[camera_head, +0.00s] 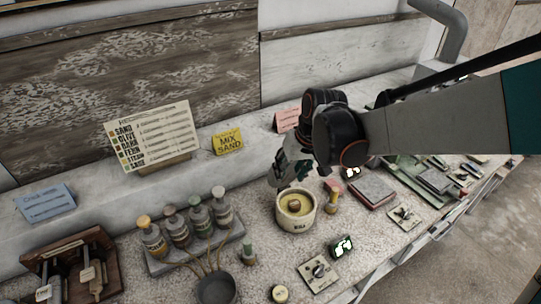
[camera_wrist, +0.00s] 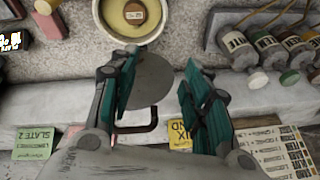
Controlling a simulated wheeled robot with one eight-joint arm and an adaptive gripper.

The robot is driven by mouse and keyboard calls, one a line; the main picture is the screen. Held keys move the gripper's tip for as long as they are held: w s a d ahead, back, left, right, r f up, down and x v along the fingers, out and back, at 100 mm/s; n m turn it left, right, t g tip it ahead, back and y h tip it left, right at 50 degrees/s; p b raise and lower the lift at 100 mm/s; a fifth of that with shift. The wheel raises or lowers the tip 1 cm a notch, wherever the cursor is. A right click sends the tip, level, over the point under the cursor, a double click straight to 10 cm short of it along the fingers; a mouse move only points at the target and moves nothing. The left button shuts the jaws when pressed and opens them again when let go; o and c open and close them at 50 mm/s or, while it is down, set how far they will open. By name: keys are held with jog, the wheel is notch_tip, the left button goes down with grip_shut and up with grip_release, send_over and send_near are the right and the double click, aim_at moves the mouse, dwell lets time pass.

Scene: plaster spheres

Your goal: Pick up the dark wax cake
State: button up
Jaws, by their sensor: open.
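A small dark brown piece (camera_head: 295,205), which may be the dark wax cake, sits inside a cream round pot (camera_head: 296,224) with a yellow interior. In the wrist view the brown piece (camera_wrist: 135,12) carries a pale label and lies in the pot (camera_wrist: 110,28) at the top edge, cut off by the frame. My gripper (camera_head: 287,172) is above and behind the pot in the head view. In the wrist view my gripper (camera_wrist: 160,78) has its green fingers spread, with nothing held. The pot lies beyond the fingertips, apart from them.
A grey round disc (camera_wrist: 154,82) shows between the fingers. A rack of several bottles (camera_head: 175,228) stands left of the pot, with a grey bowl (camera_head: 216,289) in front. A brass-coloured stamp (camera_head: 332,202) and a dark red block (camera_head: 372,193) are to its right. Cards stand behind.

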jog(key=d+f+h, duration=0.1)
jog(key=d+f, duration=0.2)
jog(key=b, duration=0.2)
send_over(295, 204)
jog(key=shift+n, duration=0.4)
jog(key=f, duration=0.4)
jog(key=s+f, duration=0.1)
jog(key=f, duration=0.2)
jog(key=shift+d, duration=0.15)
jog(key=shift+d+b+x, duration=0.2)
jog(key=shift+b+x, duration=0.3)
jog(key=shift+x, duration=0.95)
jog(key=shift+d+b+x, duration=0.2)
jog(key=shift+b+x, duration=0.25)
jog(key=shift+x, duration=1)
jog(key=shift+s+a, duration=0.1)
jog(key=shift+s, duration=0.15)
jog(key=shift+c, duration=0.3)
jog(key=c, duration=0.6)
